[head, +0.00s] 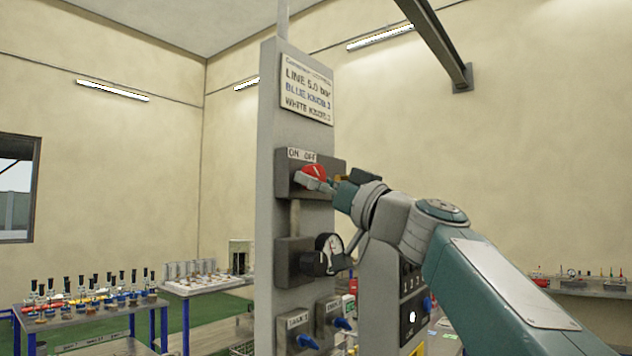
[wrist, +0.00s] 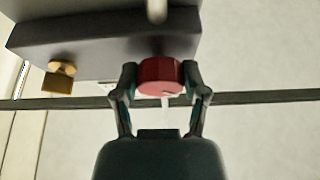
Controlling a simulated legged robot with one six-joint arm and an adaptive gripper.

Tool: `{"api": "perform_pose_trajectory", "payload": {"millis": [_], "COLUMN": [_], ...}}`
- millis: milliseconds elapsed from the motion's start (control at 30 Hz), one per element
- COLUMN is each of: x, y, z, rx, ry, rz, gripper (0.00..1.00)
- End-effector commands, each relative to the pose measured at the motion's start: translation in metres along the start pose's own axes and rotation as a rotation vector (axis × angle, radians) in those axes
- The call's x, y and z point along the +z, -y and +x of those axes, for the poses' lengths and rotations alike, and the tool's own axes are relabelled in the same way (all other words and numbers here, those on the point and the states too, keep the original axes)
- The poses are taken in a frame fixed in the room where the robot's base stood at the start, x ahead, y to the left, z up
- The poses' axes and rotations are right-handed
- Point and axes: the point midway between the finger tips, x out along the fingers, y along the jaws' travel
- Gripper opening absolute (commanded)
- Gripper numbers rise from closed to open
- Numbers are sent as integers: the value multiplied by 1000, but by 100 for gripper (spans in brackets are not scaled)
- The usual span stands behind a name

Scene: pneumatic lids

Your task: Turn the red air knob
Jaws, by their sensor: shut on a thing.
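The red air knob (head: 315,172) sits on a dark grey box (head: 286,187) on the upper part of a tall grey panel (head: 268,130), under an "ON OFF" label (head: 301,155). In the wrist view the red knob (wrist: 160,75) lies between the two fingers. My gripper (head: 322,184) reaches in from the right and is shut on the knob; it also shows in the wrist view (wrist: 161,82). My fingers hide part of the knob in the head view. I cannot tell exactly which way the knob points.
Below the knob are a pressure gauge (head: 329,246) and blue knobs (head: 307,341) on the panel. A brass fitting (wrist: 60,77) sticks out of the box, left of the knob in the wrist view. Tables with parts (head: 90,310) stand at the left.

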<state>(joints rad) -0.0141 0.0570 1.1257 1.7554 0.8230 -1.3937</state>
Motion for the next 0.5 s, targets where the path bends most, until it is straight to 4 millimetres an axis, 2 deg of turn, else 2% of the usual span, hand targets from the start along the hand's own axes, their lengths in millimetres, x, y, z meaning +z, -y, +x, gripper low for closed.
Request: {"api": "perform_pose_trajectory", "payload": {"millis": [267, 500], "x": [-1, -2], "y": [1, 2], "z": [0, 0], "rx": [26, 89], "ry": [-3, -4], "rz": [60, 212], "gripper": [9, 9]}}
